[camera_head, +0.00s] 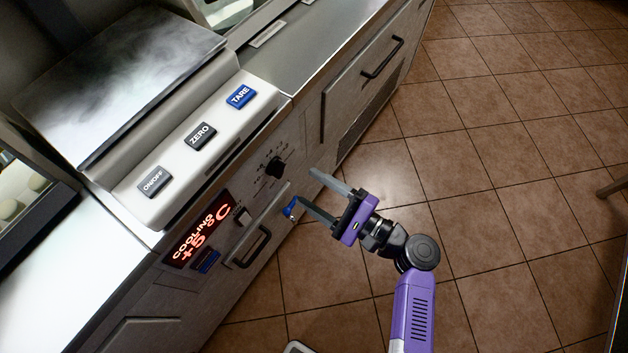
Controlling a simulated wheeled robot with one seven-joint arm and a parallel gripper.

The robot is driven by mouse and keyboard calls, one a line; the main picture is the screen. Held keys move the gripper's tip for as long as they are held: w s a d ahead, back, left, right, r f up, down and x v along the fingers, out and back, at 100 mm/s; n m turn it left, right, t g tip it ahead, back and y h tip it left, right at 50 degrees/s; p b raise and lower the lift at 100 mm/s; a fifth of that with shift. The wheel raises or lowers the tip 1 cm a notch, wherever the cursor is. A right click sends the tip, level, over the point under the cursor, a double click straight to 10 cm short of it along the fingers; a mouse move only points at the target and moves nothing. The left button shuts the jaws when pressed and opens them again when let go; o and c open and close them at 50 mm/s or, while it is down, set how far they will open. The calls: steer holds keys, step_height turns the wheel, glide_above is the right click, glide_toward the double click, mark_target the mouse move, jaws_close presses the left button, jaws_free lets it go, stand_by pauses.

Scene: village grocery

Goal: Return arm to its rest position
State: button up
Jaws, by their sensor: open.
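My gripper (305,192) is at the middle of the head view, at the end of my purple arm. Its two grey fingers are spread apart and point left toward the counter front. No object shows between them. A small blue thing (291,208) shows at the tip of the lower finger, by the counter front; I cannot tell whether the finger touches it. The black knob (275,167) on the panel is a little beyond the fingertips.
A scale (150,75) with ON/OFF, ZERO and TARE buttons stands on the counter (325,40). The counter front has a red cooling display (200,236), a black handle (252,246) and a farther handle (382,58). The tiled floor (500,170) on the right is mostly clear.

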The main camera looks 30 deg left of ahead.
steer(key=shift+w, duration=0.1)
steer(key=w+d+f+n+t+h, duration=0.1)
steer(key=w+d+f+t+h, duration=0.2)
steer(key=w+d+t+h, duration=0.35)
steer(key=s+d+r+n+t+h+p, duration=0.1)
steer(key=s+d+t+h, duration=0.15)
steer(key=d, duration=0.45)
steer(key=s+d+r+n+t+h+p, duration=0.1)
steer(key=s+d+r+t+h+p, duration=0.15)
steer(key=d, duration=0.45)
steer(key=s+d+r+n+h+p, duration=0.1)
steer(key=s+d+r+n+h, duration=0.1)
steer(key=s+d+r, duration=0.3)
steer(key=s+d+r+n+t+h+p, duration=0.1)
steer(key=s+d+r, duration=0.3)
steer(key=s+r, duration=0.4)
steer(key=s+d+r+n+t+h+p, duration=0.1)
steer(key=s+d+r, duration=0.4)
steer(key=s, duration=0.5)
steer(key=shift+s+d+r+n+h+p, duration=0.4)
steer(key=shift+r+n+h+p, duration=0.55)
steer(key=shift+r+h, duration=0.3)
